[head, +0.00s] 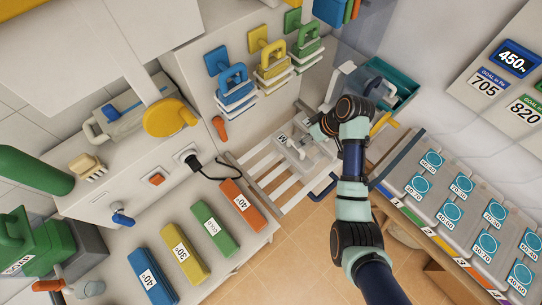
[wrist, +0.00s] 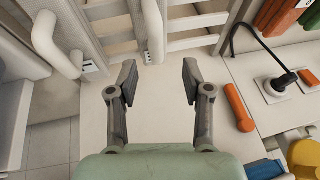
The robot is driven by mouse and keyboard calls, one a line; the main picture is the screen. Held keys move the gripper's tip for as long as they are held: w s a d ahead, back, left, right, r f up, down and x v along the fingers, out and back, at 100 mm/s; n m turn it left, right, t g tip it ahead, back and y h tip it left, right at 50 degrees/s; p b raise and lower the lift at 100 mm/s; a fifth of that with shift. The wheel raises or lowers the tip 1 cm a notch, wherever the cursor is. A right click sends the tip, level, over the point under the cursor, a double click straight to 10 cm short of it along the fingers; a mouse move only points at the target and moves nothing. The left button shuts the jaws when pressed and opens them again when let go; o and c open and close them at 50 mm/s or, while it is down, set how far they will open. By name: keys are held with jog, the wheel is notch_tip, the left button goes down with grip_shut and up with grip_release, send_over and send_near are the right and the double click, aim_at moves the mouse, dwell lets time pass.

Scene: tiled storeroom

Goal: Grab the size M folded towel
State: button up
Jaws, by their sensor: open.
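A pale item with a small label that seems to read M (head: 283,138) lies by the slatted white rack in the head view, just left of my gripper. I cannot tell for sure that it is the folded towel. My gripper (head: 312,140) is low over the rack, partly hidden by my arm. In the wrist view my gripper (wrist: 156,82) is open, with a bare pale surface between its fingers and nothing held. Small labels on white, handle-like parts (wrist: 153,30) show beyond the fingers, too small to read.
A slatted rack (head: 262,172) lies around the gripper. A teal bin (head: 397,72) stands behind my arm. Grey packs with blue discs (head: 452,212) fill the right shelf. Coloured labelled blocks (head: 182,255) lie on the left counter. An orange handle (wrist: 238,107) is right of the fingers.

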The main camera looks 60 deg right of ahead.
aim_at(293, 150)
jog(key=shift+w+d+f, duration=0.1)
jog(key=shift+w+f, duration=0.05)
jog(key=shift+f, duration=0.45)
jog(key=shift+w+d+f, duration=0.1)
jog(key=shift+w+f, duration=0.05)
jog(key=shift+f, duration=0.4)
jog(key=b+x, duration=0.1)
jog(key=x, duration=0.4)
jog(key=shift+w+f, duration=0.1)
jog(key=shift+w, duration=0.1)
jog(key=shift+a, duration=0.1)
grip_shut()
